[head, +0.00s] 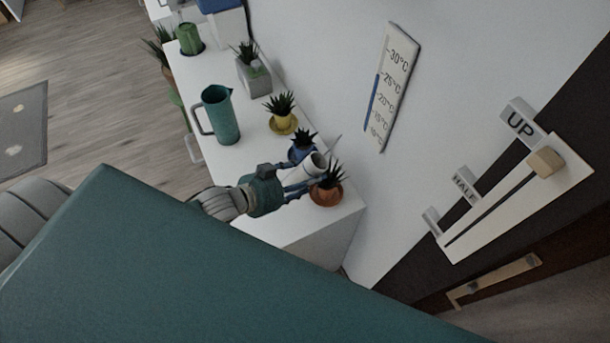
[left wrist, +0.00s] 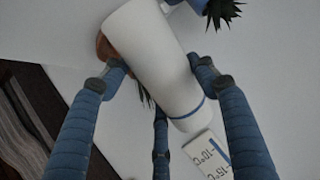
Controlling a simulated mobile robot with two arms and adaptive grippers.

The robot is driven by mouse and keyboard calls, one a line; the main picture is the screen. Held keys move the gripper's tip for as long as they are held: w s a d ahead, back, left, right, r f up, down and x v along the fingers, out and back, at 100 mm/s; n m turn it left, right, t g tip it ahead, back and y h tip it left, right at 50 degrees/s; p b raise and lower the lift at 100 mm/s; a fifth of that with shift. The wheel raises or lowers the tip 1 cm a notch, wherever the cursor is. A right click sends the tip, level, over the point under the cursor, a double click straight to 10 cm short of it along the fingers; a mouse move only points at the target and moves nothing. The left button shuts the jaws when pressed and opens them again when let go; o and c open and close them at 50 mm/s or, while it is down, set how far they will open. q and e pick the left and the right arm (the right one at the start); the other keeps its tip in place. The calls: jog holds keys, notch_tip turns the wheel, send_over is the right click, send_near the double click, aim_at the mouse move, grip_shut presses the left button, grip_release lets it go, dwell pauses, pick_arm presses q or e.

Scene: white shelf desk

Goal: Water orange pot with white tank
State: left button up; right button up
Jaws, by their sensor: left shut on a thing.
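The white tank (head: 308,167) is a white cylinder, held in my left gripper (head: 303,179) at the near end of the white desk. In the left wrist view the white tank (left wrist: 158,55), with a blue band near one end, lies slanted between the blue fingers of my left gripper (left wrist: 160,67). The orange pot (head: 326,196) with a spiky plant stands on the desk right beside the tank. In the left wrist view the orange pot (left wrist: 104,47) is mostly hidden behind the tank. I cannot tell whether water is flowing. My right gripper is not in view.
A blue pot (head: 300,151) stands close behind the tank, then a yellow pot (head: 284,122) and a grey planter (head: 254,78). A teal pitcher (head: 221,115) stands at the desk's left side. The wall with a thermometer sign (head: 392,85) is close on the right.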

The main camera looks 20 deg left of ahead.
pick_arm(q)
jog(key=shift+r, duration=0.1)
dwell(0.3)
jog(key=shift+p, duration=0.4)
jog(key=shift+f, duration=0.2)
jog(key=shift+f, duration=0.1)
jog(key=shift+a+p, duration=0.1)
jog(key=shift+p, duration=0.35)
jog(key=shift+f, duration=0.1)
jog(key=shift+f+g, duration=0.15)
jog(key=shift+g, duration=0.15)
jog(key=shift+p, duration=0.3)
